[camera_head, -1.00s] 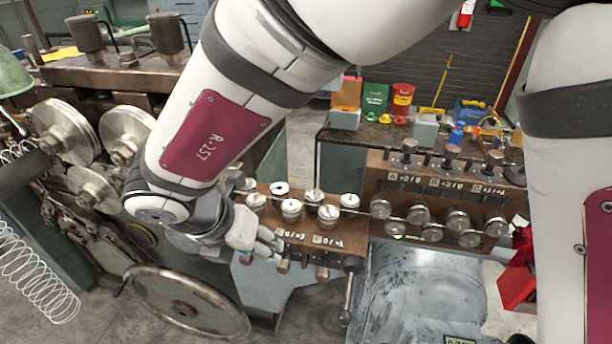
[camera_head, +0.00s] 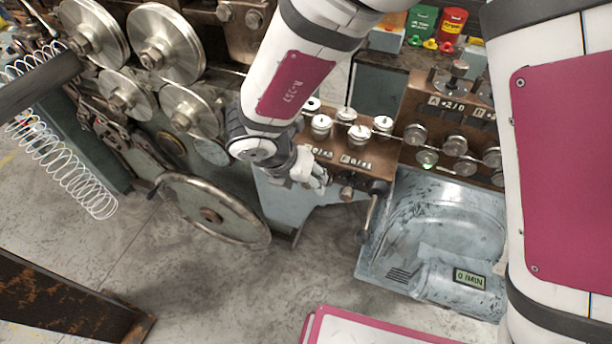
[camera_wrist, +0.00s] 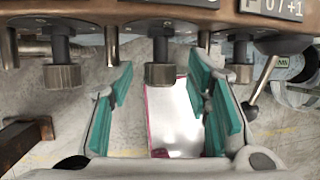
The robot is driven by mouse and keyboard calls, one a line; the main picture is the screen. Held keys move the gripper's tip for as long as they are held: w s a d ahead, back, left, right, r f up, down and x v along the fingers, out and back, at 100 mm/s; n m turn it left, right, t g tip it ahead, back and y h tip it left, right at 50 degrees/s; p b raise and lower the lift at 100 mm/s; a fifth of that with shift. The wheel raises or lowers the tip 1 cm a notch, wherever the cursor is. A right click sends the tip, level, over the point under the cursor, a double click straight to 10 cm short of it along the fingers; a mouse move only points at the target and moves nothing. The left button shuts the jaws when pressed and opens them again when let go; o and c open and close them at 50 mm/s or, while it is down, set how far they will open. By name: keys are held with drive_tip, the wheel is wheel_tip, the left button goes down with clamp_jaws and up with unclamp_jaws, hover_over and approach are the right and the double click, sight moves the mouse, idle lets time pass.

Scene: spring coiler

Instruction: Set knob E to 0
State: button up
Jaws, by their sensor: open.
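My gripper (camera_wrist: 162,85) is open, with one teal-padded finger on each side of the middle knurled knob (camera_wrist: 160,74) in the wrist view. The knob hangs on a short shaft under the brown block, and I see no finger touching it. Its label is cut off at the top edge, so its setting cannot be read. Another knob (camera_wrist: 62,76) is to the left, outside the fingers. In the head view my gripper (camera_head: 312,174) is at the front of the block's label plates (camera_head: 356,162).
A large handwheel (camera_head: 208,214) is to the left, with metal rollers (camera_head: 165,45) above. A second knob block (camera_head: 470,115) stands to the right. The floor (camera_head: 240,300) below is open.

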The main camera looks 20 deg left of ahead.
clamp_jaws()
drive_tip(key=shift+s+r+p, duration=0.1)
drive_tip(key=shift+s+p, duration=0.05)
drive_tip(key=shift+p, duration=0.35)
